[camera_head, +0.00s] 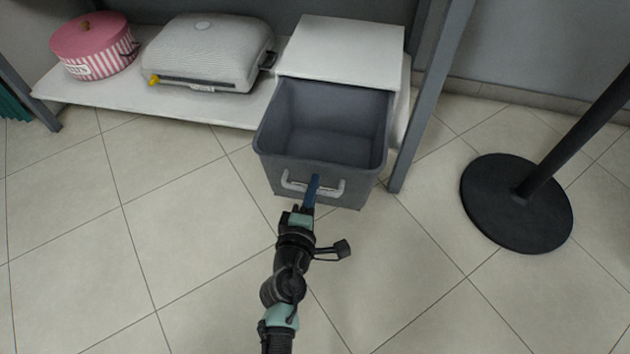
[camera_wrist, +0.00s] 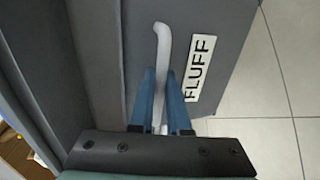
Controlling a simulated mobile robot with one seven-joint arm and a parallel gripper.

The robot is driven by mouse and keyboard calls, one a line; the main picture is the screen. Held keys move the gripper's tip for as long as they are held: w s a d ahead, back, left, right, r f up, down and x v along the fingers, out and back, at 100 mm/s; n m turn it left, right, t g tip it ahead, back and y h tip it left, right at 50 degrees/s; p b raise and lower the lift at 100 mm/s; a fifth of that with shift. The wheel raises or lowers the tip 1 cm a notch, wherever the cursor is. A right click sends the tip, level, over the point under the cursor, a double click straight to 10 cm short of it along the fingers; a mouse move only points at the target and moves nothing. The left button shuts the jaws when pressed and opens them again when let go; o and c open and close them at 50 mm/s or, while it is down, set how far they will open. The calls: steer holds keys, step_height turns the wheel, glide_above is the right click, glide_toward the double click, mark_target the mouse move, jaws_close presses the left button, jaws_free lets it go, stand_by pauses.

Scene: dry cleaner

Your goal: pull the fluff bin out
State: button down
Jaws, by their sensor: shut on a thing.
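The fluff bin (camera_head: 325,185) is a grey, open-topped drawer bin. It sticks well out of its white housing (camera_head: 345,45) under the shelf, and the inside that shows looks empty. A white bar handle (camera_head: 330,188) is on its front; it also shows in the wrist view (camera_wrist: 162,45). A white label (camera_wrist: 200,65) reading FLUFF is beside the handle in the wrist view. My gripper (camera_head: 313,184) is at the middle of the handle, its blue fingers shut around the bar. In the wrist view the fingers (camera_wrist: 162,90) lie on both sides of the bar.
A grey post (camera_head: 425,110) stands close right of the bin. A black pole with a round base (camera_head: 490,205) stands farther right. The tiled floor in front is clear.

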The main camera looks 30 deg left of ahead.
steer(key=shift+s+d, duration=0.25)
steer(key=shift+s, duration=0.45)
steer(key=c, duration=0.9)
jaws_free()
steer(key=shift+s, duration=0.1)
steer(key=v, duration=1.2)
steer(key=shift+s+d+r+p, duration=0.1)
steer(key=shift+s+p, duration=0.25)
